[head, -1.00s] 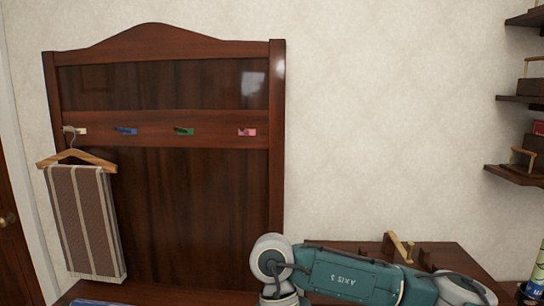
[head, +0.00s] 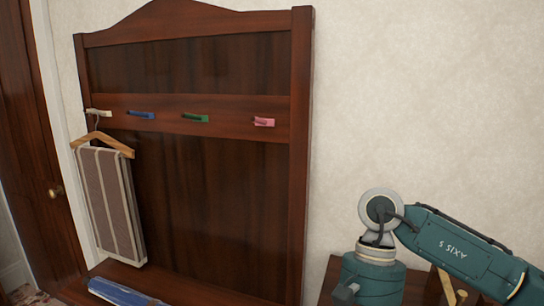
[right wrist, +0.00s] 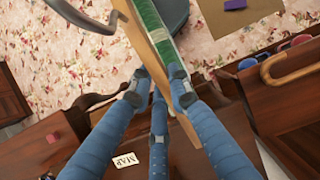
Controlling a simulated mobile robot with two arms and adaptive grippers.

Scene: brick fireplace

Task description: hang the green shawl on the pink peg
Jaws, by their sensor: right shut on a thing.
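The pink peg (head: 264,122) is at the right end of the rack's peg rail in the head view, with nothing on it. In the right wrist view the green shawl (right wrist: 147,22) hangs folded on a wooden hanger (right wrist: 160,45). My right gripper (right wrist: 158,88) is shut on this hanger, its blue fingers around the bar. A grey metal hook (right wrist: 85,17) curves at the upper left of that view. In the head view my right arm is at the lower right; the shawl and fingertips are out of that view. My left gripper is not seen.
A striped brown shawl (head: 110,200) on a hanger hangs from the white peg (head: 98,113). The blue peg (head: 141,115) and green peg (head: 195,118) are bare. A blue folded thing (head: 122,292) lies on the rack's bench. The wall right of the rack is clear.

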